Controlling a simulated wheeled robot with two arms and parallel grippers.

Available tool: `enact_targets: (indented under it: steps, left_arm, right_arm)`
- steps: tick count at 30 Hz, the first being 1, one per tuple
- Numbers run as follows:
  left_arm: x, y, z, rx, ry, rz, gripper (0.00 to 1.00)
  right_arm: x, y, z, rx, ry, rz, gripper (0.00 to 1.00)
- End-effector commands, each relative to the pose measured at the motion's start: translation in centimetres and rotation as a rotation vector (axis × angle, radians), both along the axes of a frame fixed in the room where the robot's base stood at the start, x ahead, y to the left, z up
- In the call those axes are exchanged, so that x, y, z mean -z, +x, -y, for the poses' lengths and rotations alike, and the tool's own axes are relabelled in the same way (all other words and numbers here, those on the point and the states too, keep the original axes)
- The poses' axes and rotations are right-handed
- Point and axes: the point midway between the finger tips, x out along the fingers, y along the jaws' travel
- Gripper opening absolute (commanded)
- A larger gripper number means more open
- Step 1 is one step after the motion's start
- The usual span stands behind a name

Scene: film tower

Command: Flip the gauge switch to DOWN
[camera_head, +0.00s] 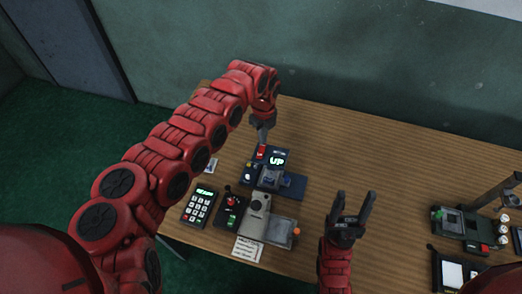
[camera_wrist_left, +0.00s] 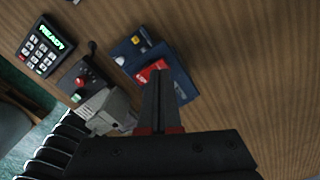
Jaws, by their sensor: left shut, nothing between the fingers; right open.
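The gauge (camera_head: 278,160) is a dark box with a lit green display reading "UP". A small red part, apparently its switch (camera_head: 261,152), sits on its left side. My left gripper (camera_head: 263,140) is shut and empty, its tips pointing down just above the red part; I cannot tell whether they touch it. In the left wrist view the shut fingers (camera_wrist_left: 157,76) overlap a blue box (camera_wrist_left: 178,80) with a red part (camera_wrist_left: 146,73), which they partly hide. My right gripper (camera_head: 350,208) is open and empty over the table, right of the devices.
A keypad reading "READY" (camera_head: 199,206), a joystick box (camera_head: 229,212) and a grey device (camera_head: 256,214) stand in front of the gauge. A paper note (camera_head: 247,248) lies near the front edge. More equipment (camera_head: 459,228) stands at right. The table's middle (camera_head: 340,150) is clear.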

Motion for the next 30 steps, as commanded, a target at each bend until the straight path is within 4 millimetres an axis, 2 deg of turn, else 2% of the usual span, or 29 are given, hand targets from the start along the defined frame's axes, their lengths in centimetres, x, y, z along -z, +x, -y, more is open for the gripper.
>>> enact_targets:
  steps: [30]
  left_arm:
    - [0.72, 0.0, 0.0, 0.0, 0.0, 0.0, 0.0]
  right_arm:
    - [0.57, 0.01, 0.0, 0.0, 0.0, 0.0, 0.57]
